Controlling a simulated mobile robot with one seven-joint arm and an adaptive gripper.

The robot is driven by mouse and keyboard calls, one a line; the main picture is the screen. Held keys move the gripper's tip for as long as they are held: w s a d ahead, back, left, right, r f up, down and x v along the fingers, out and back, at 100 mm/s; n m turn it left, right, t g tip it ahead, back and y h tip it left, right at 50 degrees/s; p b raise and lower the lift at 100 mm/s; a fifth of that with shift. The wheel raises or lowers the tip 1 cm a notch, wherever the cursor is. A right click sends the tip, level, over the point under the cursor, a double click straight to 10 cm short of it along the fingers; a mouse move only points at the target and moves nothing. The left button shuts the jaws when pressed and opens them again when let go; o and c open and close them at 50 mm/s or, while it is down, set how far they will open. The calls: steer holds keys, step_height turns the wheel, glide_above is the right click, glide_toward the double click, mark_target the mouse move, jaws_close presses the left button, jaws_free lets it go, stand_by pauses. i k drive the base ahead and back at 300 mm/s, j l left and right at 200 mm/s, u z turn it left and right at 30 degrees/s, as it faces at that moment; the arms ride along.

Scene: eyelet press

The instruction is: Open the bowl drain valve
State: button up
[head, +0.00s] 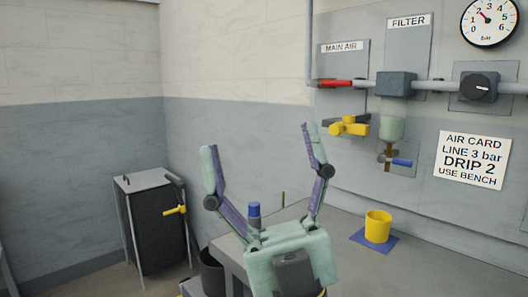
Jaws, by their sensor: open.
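The bowl drain valve (388,154) is a small brassy fitting under the pale green filter bowl (391,128) on the wall panel. Its blue lever (402,162) points right, roughly level, across the fitting. My gripper (258,138) points up in the lower middle, left of the valve, with its two fingers spread wide. Nothing is held between the fingers, and it appears clear of the valve. A yellow cup (378,226) stands on a blue mat (361,240) on the bench below the valve.
A red lever (337,84) lies along the pipe under MAIN AIR, with a yellow fitting (347,126) below. A gauge (488,20), black knob (479,88) and card (474,160) are on the right. A blue-topped post (254,210) shows between my fingers. A dark cabinet (158,235) stands left.

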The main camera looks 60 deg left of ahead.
mark_target(382, 157)
steer(key=u, duration=0.35)
steer(key=i+u, duration=0.15)
steer(key=u, duration=0.2)
steer(key=l+u, duration=0.1)
steer(key=u, duration=0.25)
